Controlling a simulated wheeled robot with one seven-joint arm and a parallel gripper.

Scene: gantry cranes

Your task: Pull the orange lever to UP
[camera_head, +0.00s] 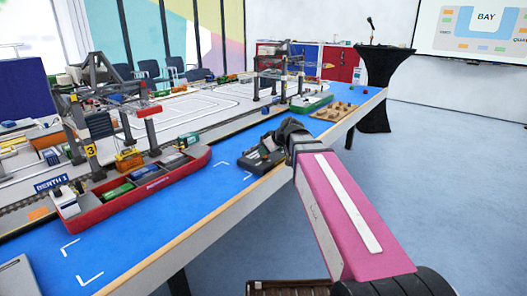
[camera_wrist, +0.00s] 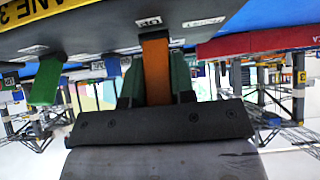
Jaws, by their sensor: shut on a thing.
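The orange lever (camera_wrist: 157,72) sticks out of a dark control box in the wrist view, which looks upside down. My gripper (camera_wrist: 156,88) has one finger on each side of the lever and is shut on it. A white label (camera_wrist: 149,22) sits by the lever's root, too blurred to read surely. In the head view the control box (camera_head: 262,160) stands on the blue table edge, and my gripper (camera_head: 287,134) is over it, hiding the orange lever there.
A red ship (camera_head: 140,190) with containers lies left of the box. A wooden tray (camera_head: 333,112) and a green boat (camera_head: 311,103) lie beyond. Blue table is clear around the box.

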